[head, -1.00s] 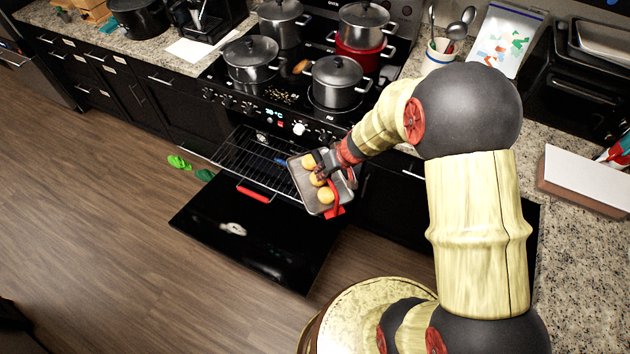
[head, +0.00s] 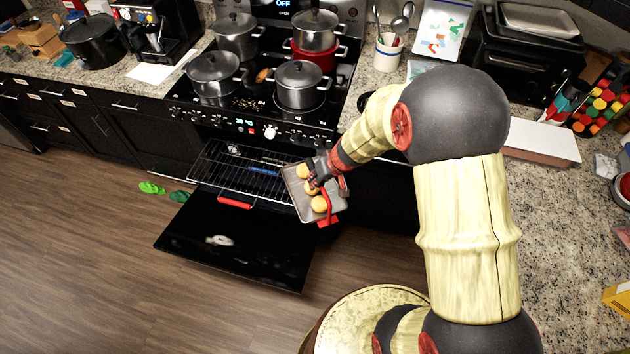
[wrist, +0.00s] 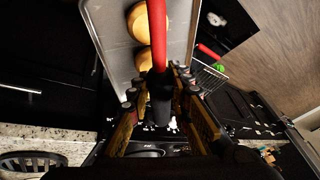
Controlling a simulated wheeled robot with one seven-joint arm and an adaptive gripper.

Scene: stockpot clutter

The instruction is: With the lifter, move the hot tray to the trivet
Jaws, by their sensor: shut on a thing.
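The hot tray (head: 298,207) is a grey pan with several round golden buns, held up in front of the right side of the open oven. It also shows at the top of the wrist view (wrist: 118,75). The lifter (head: 327,208) is red with a dark grip, and its red bar (wrist: 157,35) reaches over the tray. My gripper (wrist: 160,90) is shut on the lifter's dark grip. In the head view my gripper (head: 322,177) is above the tray's right side. A dark round slatted piece (wrist: 32,162) on the counter looks like the trivet, partly cut off.
The oven door (head: 235,245) hangs open below the extended rack (head: 235,170). Several pots crowd the cooktop, including a steel pot (head: 300,88) at the front right. Right of my arm, the counter (head: 570,215) has bare room near a white-topped box (head: 540,140).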

